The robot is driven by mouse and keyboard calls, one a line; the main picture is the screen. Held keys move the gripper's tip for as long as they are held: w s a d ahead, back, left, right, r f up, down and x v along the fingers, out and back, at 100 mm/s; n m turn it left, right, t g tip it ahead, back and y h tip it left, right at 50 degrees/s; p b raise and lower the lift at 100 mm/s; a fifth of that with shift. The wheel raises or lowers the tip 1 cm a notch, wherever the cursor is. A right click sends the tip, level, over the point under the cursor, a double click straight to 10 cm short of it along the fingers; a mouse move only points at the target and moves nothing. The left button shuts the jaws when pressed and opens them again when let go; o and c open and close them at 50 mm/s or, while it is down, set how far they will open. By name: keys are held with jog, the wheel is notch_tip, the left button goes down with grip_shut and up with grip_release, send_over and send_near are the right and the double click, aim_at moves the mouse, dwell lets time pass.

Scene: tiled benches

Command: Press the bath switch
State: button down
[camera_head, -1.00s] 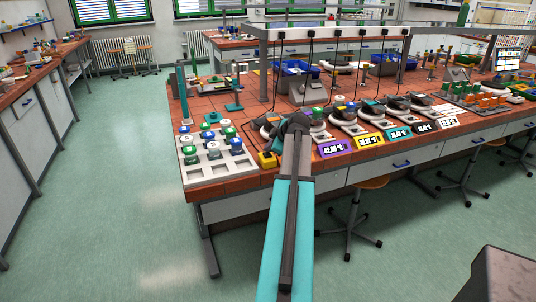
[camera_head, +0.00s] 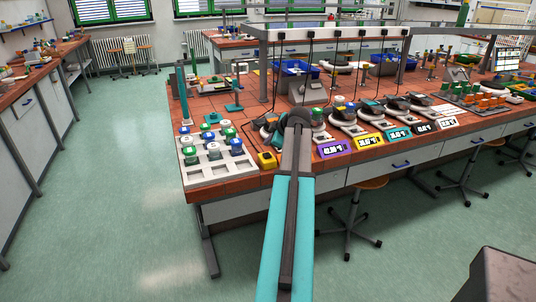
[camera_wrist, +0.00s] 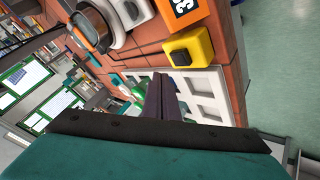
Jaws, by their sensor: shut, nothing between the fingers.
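A small yellow box with a dark button on top, which looks like the bath switch (camera_head: 266,160), sits at the bench's front edge, right of the white rack. In the wrist view this switch (camera_wrist: 190,47) is just beyond my fingertips, above and to the right of them. My gripper (camera_wrist: 160,82) is shut and empty, its dark fingers together. A gap shows between the fingertips and the switch in the picture; the exact distance is unclear. In the head view my own arm hides the gripper.
A white rack (camera_head: 190,174) with several capped bottles stands left of the switch. A row of devices with coloured displays (camera_head: 334,149) runs to the right. An orange display (camera_wrist: 180,10) is close to the switch in the wrist view. Stools stand below the bench.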

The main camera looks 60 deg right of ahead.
jog(key=shift+r+p, duration=0.35)
jog(key=shift+r, duration=1)
